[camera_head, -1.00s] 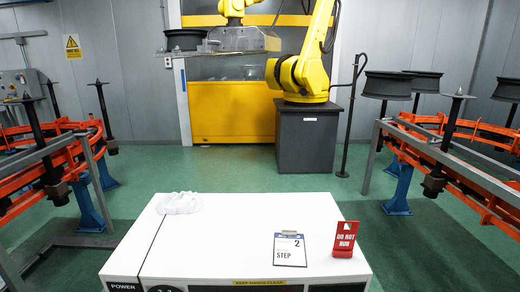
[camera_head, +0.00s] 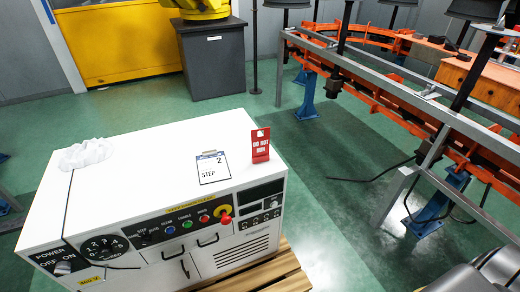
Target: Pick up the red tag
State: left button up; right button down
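The red tag (camera_head: 261,146) stands upright on the white cabinet's top, near its right end, with white lettering that seems to read "DO NOT RUN". A clipboard card marked "2 STEP" (camera_head: 212,168) lies flat just to its left. Neither of my grippers shows in the view. Nothing touches the tag or covers it.
The white cabinet (camera_head: 140,170) has a front panel of knobs, coloured buttons and a red stop button (camera_head: 226,219). A crumpled white thing (camera_head: 86,154) lies at its left. An orange rail with grey bars (camera_head: 370,95) stands right. Green floor (camera_head: 300,160) lies between.

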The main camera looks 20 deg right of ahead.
aim_at(261, 145)
jog(key=z, duration=0.8)
jog(key=k, duration=0.7)
jog(key=u, duration=1.05)
